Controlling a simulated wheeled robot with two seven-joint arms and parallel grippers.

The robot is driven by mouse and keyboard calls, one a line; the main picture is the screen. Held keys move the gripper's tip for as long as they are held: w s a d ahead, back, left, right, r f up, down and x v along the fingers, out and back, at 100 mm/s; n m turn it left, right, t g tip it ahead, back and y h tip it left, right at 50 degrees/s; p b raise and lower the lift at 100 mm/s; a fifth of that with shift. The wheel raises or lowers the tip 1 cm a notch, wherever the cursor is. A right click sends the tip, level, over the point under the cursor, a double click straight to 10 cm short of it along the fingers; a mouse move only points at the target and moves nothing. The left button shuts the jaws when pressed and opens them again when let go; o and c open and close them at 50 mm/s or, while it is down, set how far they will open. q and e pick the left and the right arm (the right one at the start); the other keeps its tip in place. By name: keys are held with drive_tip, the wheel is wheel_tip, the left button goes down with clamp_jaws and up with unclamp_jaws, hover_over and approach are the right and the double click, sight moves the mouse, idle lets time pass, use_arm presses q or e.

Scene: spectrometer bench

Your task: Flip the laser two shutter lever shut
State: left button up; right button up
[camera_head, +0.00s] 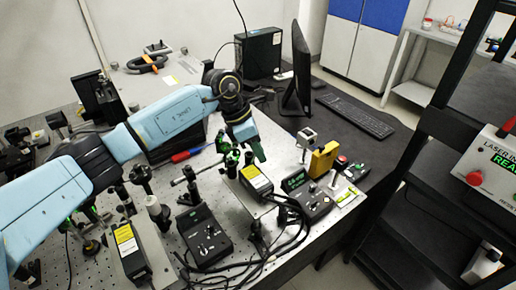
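Two black laser boxes with yellow labels stand on the perforated bench (228,222). One laser box (256,181) is right of centre and the other laser box (128,246) is at the lower left. I cannot read which one is laser two, and I cannot make out a shutter lever clearly. My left gripper (243,152) points down just behind the right-hand laser box, close to the small optics at its far end. Its fingers are small and partly merge with the green and black parts there, so their opening is unclear. My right gripper is not in view.
Black control boxes (204,238) and (311,198) sit beside the lasers with loose cables. Posts and optics crowd the bench. A yellow block (323,160) stands right of the gripper. A monitor (298,70) and keyboard (357,116) are behind; a black rack (432,125) is at right.

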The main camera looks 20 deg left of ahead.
use_arm(q)
clamp_jaws()
drive_tip(key=shift+a+f+b, duration=0.1)
drive_tip(key=shift+a+b, duration=0.05)
drive_tip(key=shift+b, duration=0.25)
drive_tip(key=t+h+b, duration=0.1)
drive_tip(key=b, duration=0.1)
drive_tip(key=s+a+t+h+b, duration=0.1)
drive_tip(key=b, duration=0.2)
drive_tip(key=t+h+b, duration=0.1)
drive_tip(key=b, duration=0.2)
drive_tip(key=shift+s+a+m+t, duration=0.15)
drive_tip(key=shift+s+m+t, duration=0.15)
drive_tip(key=shift+s+m, duration=0.1)
drive_tip(key=shift+s+r+h+b, duration=0.1)
drive_tip(key=shift+r+h+b, duration=0.25)
drive_tip(key=shift+b, duration=0.3)
drive_tip(key=shift+r, duration=0.1)
drive_tip(key=shift+o, duration=0.3)
unclamp_jaws()
drive_tip(key=shift+a, duration=0.1)
